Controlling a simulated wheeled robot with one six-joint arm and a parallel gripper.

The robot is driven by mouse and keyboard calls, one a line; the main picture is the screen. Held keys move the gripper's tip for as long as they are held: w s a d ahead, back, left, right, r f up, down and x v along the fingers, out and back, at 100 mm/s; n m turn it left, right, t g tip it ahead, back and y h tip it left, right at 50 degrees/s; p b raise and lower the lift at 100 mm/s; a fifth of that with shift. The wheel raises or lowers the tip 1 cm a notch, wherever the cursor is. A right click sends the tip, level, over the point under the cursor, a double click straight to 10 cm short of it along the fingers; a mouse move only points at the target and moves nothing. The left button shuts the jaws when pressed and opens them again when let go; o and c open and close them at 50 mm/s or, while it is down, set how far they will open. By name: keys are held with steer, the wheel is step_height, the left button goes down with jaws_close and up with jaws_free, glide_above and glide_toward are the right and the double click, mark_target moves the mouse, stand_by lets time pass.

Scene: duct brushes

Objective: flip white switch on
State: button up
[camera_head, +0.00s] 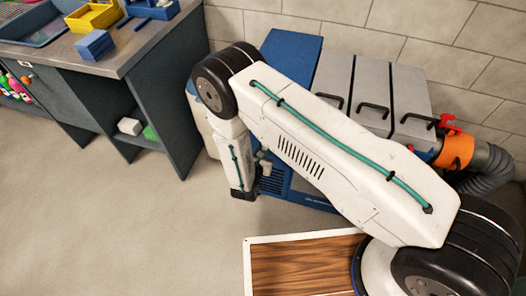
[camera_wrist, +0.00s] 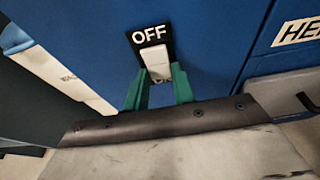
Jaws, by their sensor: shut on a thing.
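In the wrist view a white switch (camera_wrist: 156,62) sits on a blue panel (camera_wrist: 215,35), directly below a black label (camera_wrist: 150,34) that reads OFF. My gripper (camera_wrist: 158,70) has green fingers, one on each side of the switch, and is shut on it. In the head view the blue cabinet (camera_head: 290,50) stands behind my arm, which hides the switch there.
Grey panels with black handles (camera_head: 372,105) are right of the blue cabinet, with an orange collar (camera_head: 456,152) and a grey hose (camera_head: 492,162) beyond. A workbench (camera_head: 125,55) stands at the left. Floor between is clear. A wooden board (camera_head: 300,268) lies in front.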

steer(key=shift+f+t+h, duration=0.2)
steer(key=shift+t+h, duration=0.2)
steer(key=shift+t, duration=0.5)
steer(key=o, duration=1)
steer(key=v, duration=0.7)
steer(key=shift+s+a, duration=0.15)
steer(key=shift+s, duration=0.2)
